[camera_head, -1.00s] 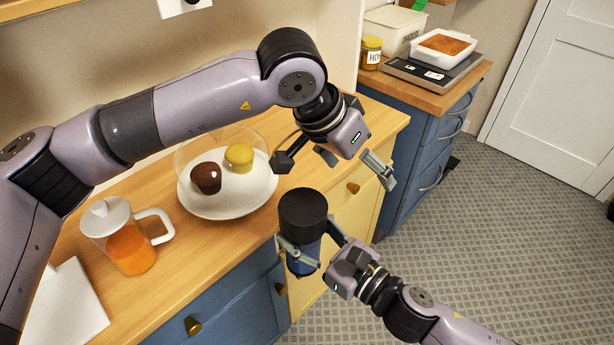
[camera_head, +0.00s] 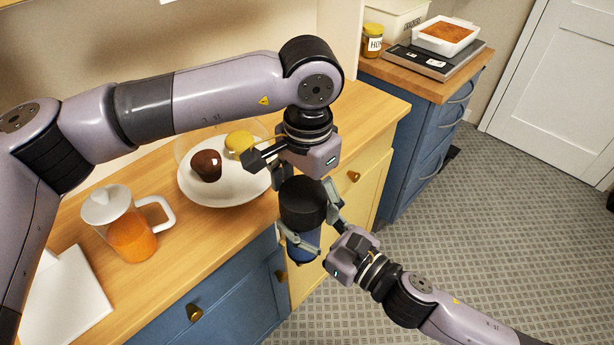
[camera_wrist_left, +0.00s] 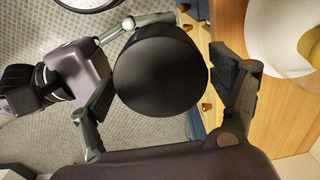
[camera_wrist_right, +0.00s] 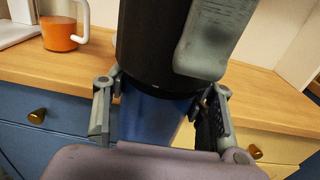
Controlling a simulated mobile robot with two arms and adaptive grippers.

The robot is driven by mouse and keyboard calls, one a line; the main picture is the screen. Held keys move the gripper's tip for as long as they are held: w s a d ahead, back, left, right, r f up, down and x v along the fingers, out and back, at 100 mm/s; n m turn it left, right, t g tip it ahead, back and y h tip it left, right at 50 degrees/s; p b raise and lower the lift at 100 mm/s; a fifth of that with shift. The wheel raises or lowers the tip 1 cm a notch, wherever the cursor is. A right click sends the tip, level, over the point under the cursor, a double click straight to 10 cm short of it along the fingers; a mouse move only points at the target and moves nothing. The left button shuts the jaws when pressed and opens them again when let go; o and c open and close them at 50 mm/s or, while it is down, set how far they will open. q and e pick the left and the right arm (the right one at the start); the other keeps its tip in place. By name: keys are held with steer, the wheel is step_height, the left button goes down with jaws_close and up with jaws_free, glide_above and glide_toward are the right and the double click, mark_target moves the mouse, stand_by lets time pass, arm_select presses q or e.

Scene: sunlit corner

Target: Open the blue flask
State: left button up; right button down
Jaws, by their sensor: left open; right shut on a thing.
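The blue flask (camera_head: 303,241) stands upright in the air in front of the counter, with a wide black lid (camera_head: 302,208) on top. My right gripper (camera_head: 314,234) is shut on the blue body below the lid; in the right wrist view its fingers flank the blue part (camera_wrist_right: 150,118). My left gripper (camera_head: 306,190) is open above the flask and points down, with its fingers on either side of the lid. In the left wrist view the lid (camera_wrist_left: 160,75) sits between the spread fingers, and a gap shows at the right finger. Contact with the left finger is unclear.
The wooden counter (camera_head: 190,245) lies behind, with a white plate (camera_head: 225,190) of two muffins and a glass jug of orange liquid (camera_head: 130,235). A scale with a baking dish (camera_head: 445,38) stands farther right.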

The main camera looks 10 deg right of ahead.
arm_select(q)
steer(key=shift+f, duration=0.6)
